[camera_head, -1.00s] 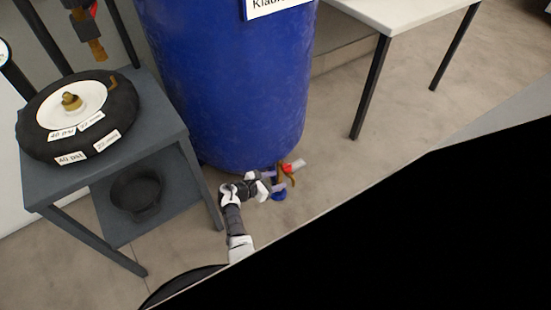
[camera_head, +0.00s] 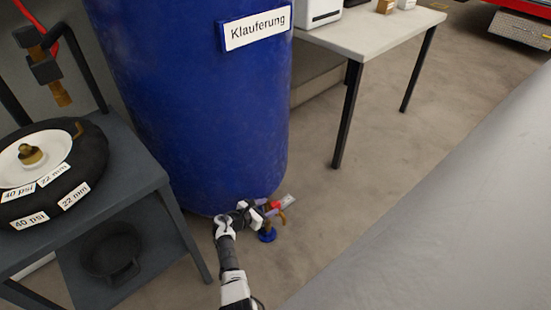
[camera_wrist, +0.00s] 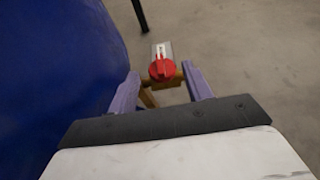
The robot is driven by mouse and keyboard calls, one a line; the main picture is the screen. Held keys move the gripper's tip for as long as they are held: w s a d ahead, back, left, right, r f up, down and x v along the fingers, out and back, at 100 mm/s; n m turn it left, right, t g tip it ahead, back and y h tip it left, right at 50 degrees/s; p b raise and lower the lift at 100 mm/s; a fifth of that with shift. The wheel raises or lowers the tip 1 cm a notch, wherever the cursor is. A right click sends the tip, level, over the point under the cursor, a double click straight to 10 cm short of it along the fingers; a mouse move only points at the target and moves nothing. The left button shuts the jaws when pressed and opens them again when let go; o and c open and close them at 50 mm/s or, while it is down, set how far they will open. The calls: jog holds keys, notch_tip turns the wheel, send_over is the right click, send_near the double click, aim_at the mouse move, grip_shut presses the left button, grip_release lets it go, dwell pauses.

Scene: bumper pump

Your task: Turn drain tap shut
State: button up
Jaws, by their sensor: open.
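The drain tap is low at the foot of the blue barrel (camera_head: 195,90). In the wrist view its red handle (camera_wrist: 162,68) sits on a brass body (camera_wrist: 172,80), with a pale plate behind it. My gripper (camera_wrist: 160,88) is open, its two purple fingers on either side of the brass body, with the red handle between and just beyond the tips. I cannot tell whether the fingers touch the brass. In the head view my gripper (camera_head: 268,209) is at the tap, and the red handle (camera_head: 275,205) shows small beside it. A blue round piece (camera_head: 267,235) is below the tap.
A dark stand (camera_head: 150,180) with a tyre-like ring (camera_head: 85,172) on top and a black bowl (camera_head: 110,255) on its lower shelf is at left. A white table (camera_head: 375,35) stands behind at right. The floor right of the tap is clear.

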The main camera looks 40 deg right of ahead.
aim_at(276, 203)
jog(key=b+x, duration=0.2)
jog(key=x, duration=0.2)
jog(key=shift+a+f, duration=0.1)
jog(key=shift+f, duration=0.05)
jog(key=shift+d+f+b, duration=0.1)
jog(key=shift+d+b, duration=0.5)
jog(key=shift+d, duration=0.05)
jog(key=c, duration=0.8)
